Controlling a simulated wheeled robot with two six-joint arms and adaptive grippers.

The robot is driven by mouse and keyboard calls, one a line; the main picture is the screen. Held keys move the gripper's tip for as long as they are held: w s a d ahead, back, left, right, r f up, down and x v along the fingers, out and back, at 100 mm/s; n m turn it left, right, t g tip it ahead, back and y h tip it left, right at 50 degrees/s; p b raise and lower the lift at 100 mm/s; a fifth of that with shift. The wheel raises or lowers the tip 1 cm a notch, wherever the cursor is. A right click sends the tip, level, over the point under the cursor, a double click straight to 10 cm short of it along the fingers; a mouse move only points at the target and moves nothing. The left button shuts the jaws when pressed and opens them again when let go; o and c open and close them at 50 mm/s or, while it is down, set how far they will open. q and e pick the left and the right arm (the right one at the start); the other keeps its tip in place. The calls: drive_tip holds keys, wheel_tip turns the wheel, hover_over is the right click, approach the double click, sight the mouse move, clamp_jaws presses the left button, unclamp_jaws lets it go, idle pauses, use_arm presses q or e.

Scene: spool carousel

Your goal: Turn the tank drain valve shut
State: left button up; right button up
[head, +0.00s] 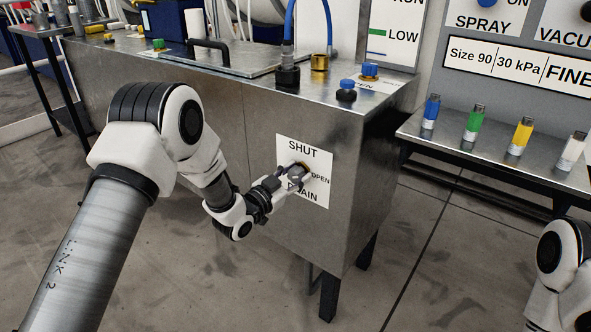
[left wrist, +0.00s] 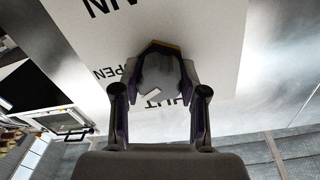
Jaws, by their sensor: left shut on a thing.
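The tank drain valve is on the front of the metal tank (head: 225,140), on a white label (head: 290,150) reading SHUT at the top, OPEN at the right and DRAIN below. My left gripper (head: 292,176) reaches it from the left and is shut on the valve's handle, covering most of it in the head view. The left wrist view shows the label upside down. There the grey handle (left wrist: 158,68) with a yellow edge sits between the fingers (left wrist: 158,105). A small white mark shows on its SHUT side; its exact direction is unclear. My right gripper is out of view.
The tank top holds a blue cap (head: 346,86), a black fitting with a blue hose (head: 287,76) and a brass fitting (head: 319,62). The floor before the tank is clear.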

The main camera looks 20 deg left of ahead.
use_arm(q)
drive_tip(key=n+p, duration=0.3)
drive_tip(key=n, duration=0.3)
drive_tip(key=shift+r+n, duration=0.15)
drive_tip(key=shift+n, duration=0.15)
drive_tip(key=n+p, duration=0.1)
drive_tip(key=n, duration=0.2)
drive_tip(key=shift+a+n+y, duration=0.1)
drive_tip(key=shift+n+y, duration=0.2)
drive_tip(key=shift+w+n+p, duration=0.1)
drive_tip(key=shift+n+p, duration=0.5)
drive_tip(key=shift+n, duration=0.7)
drive_tip(key=o, duration=1.1)
drive_tip(key=shift+f, duration=0.2)
drive_tip(key=shift+o, duration=0.2)
drive_tip(key=v, duration=1.2)
drive_tip(key=shift+f, duration=0.3)
